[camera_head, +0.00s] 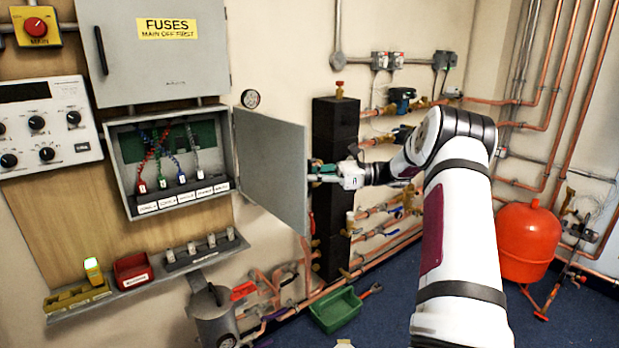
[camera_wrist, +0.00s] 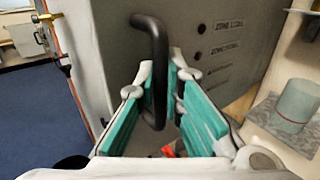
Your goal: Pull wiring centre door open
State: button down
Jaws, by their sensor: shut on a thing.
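The wiring centre door (camera_head: 268,165) is a grey panel that stands swung open to the right of its box. The box (camera_head: 122,172) shows coloured wires and a row of white labels inside. In the wrist view the door's outer face (camera_wrist: 225,75) carries dark printed lettering and dots. My gripper (camera_head: 318,172) is beside the door's free edge. In the wrist view my gripper (camera_wrist: 163,90) has its green-padded fingers shut on the black door handle (camera_wrist: 152,35). The handle's lower part is between the fingers. The handle is hidden behind the door in the head view.
The closed fuse cabinet (camera_head: 165,75) is above the box. A shelf (camera_head: 150,285) with a red bin (camera_head: 133,270) runs below. A black column (camera_head: 335,130) and copper pipes stand behind my gripper. A green tray (camera_head: 336,310) lies on the floor near a red tank (camera_head: 530,243).

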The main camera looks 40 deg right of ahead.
jog(key=shift+s, duration=0.1)
jog(key=c, duration=1.7)
grip_release()
jog(key=v, duration=1.2)
